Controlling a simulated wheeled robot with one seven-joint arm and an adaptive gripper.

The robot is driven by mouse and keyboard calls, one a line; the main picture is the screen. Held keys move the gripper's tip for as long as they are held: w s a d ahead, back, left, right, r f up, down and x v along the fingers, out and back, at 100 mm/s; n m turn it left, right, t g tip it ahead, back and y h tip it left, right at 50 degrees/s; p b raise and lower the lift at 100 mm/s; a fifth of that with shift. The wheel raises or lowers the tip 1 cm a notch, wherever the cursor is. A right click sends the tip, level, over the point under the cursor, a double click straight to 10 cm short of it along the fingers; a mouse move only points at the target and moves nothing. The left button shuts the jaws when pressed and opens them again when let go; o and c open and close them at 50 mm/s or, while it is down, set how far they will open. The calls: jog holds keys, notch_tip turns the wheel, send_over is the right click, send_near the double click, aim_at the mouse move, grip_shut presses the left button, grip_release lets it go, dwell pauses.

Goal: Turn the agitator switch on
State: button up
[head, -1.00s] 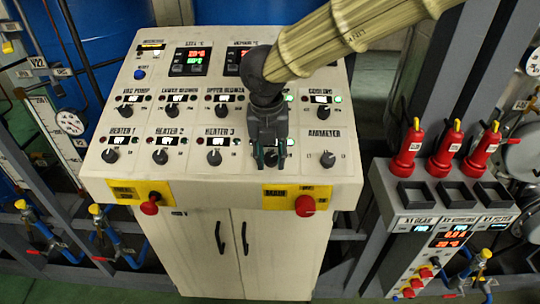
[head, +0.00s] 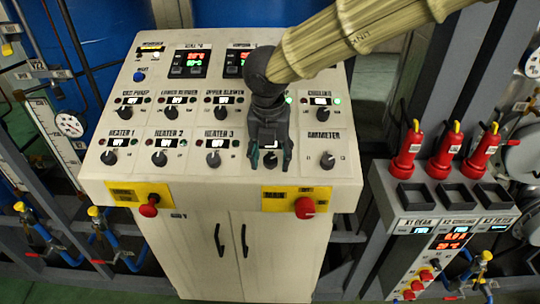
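The sloped cream control panel (head: 185,185) carries two rows of black rotary knobs. My gripper (head: 270,163) points down at the lower row, between the HEATER 3 knob (head: 214,159) and the AMMETER knob (head: 327,160). Its two fingers are spread, one on each side of a dark knob (head: 270,159), with a gap visible beside it. My gripper covers this knob's label and lamps, so I cannot read whether it is the agitator switch or which way it is set.
Yellow plates hold two red knobs, one at the left (head: 149,206) and one at the right (head: 305,207), on the panel's front edge.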

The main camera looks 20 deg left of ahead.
aim_at(269, 177)
notch_tip(269, 177, up, 12)
jog(key=s, duration=0.1)
jog(key=shift+s+d, duration=0.15)
jog(key=shift+s, duration=0.25)
dwell(0.3)
jog(key=shift+f, duration=0.1)
